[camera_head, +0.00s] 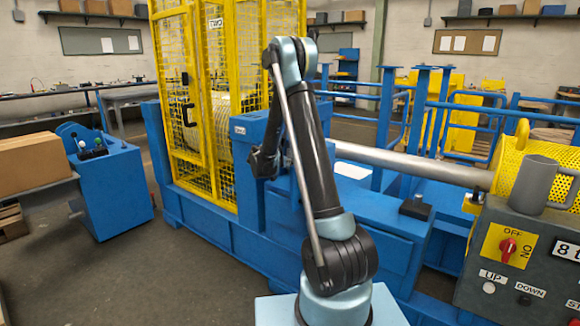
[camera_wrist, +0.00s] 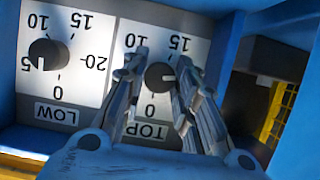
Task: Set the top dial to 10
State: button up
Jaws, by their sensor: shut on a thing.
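The top dial (camera_wrist: 158,76) is a dark round knob on a white scale plate, seen upside down in the wrist view above the TOP label. Its 0, 10 and 15 marks show; the finger on the left and the finger on the right cover other parts of the scale. I cannot tell clearly where its pointer stands. My gripper (camera_wrist: 161,67) has one finger on each side of this knob and is shut on it. In the head view, my gripper (camera_head: 263,162) is partly behind my arm at the blue post, and the dials are hidden.
The low dial (camera_wrist: 48,54) sits just left of the top dial, its white mark near 5. Blue housing walls close in on the right. In the head view, a yellow mesh cage (camera_head: 190,100) stands behind, and a control box (camera_head: 520,262) with a red switch and a grey mug is at right.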

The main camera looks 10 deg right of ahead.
jog(key=n+h, duration=0.1)
jog(key=n+g, duration=0.1)
jog(key=n, duration=0.1)
jog(key=n+h, duration=0.1)
jog(key=shift+w+a+g+h, duration=0.25)
jog(key=shift+g+h, duration=0.05)
jog(key=n+h, duration=0.2)
jog(key=n, duration=0.2)
jog(key=shift+w+a+f+g, duration=0.1)
jog(key=shift+g, duration=0.3)
jog(key=n+h, duration=0.1)
jog(key=n, duration=0.2)
jog(key=n+h, duration=0.1)
jog(key=n, duration=0.1)
jog(key=shift+f+n+h, duration=0.2)
jog(key=shift+n+h, duration=0.1)
jog(key=shift+n, duration=0.1)
jog(key=n, duration=0.2)
jog(key=n+t+h, duration=0.1)
jog(key=n, duration=0.2)
jog(key=shift+f+n+h, duration=0.15)
jog(key=shift+n+h, duration=0.15)
jog(key=shift+t, duration=0.4)
jog(key=o, duration=1)
jog(key=shift+o, duration=0.2)
jog(key=v, duration=1.2)
